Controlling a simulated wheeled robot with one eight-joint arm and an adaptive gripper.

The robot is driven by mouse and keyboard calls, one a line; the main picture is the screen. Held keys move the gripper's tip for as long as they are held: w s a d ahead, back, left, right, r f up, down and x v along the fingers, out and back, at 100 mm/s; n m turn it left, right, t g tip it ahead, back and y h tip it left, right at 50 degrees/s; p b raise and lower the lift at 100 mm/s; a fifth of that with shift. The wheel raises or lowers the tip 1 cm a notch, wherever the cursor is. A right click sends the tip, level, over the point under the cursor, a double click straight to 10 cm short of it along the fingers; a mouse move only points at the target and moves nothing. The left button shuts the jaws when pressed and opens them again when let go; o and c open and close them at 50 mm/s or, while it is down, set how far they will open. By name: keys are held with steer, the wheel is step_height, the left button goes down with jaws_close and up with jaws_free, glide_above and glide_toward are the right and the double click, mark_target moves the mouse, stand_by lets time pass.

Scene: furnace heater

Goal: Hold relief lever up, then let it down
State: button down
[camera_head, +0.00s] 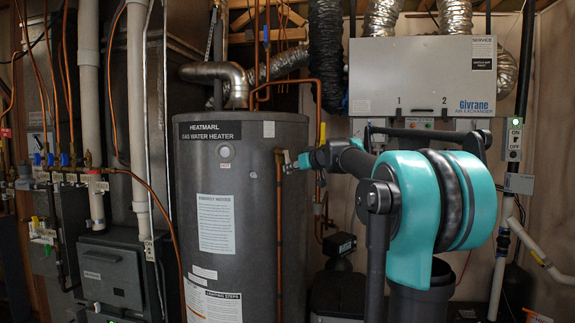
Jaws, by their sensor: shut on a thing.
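The grey water heater (241,220) stands left of centre, with a black label strip near its top. The relief valve (282,156) is a small metal fitting on the upper right of its side, above a copper discharge pipe (279,225). My gripper (299,162) reaches in from the right at the valve and is shut on the relief lever. The lever is too small and too covered by my fingers to tell its angle.
The white air exchanger (422,78) hangs on the wall at upper right. Copper gas pipe with a yellow handle (322,133) runs close behind my gripper. A dark furnace cabinet (111,275) stands left of the heater.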

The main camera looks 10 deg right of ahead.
steer(key=shift+w+a+f+t+y, duration=0.15)
steer(key=shift+w+t+y, duration=0.15)
steer(key=shift+t, duration=0.2)
steer(key=shift+w+a+f+t+y, duration=0.1)
steer(key=shift+w+f+t+y, duration=0.15)
steer(key=shift+t, duration=0.25)
steer(key=shift+r, duration=0.1)
steer(key=c, duration=1.1)
jaws_free()
steer(key=shift+s, duration=0.1)
steer(key=v, duration=0.7)
steer(key=shift+f, duration=0.25)
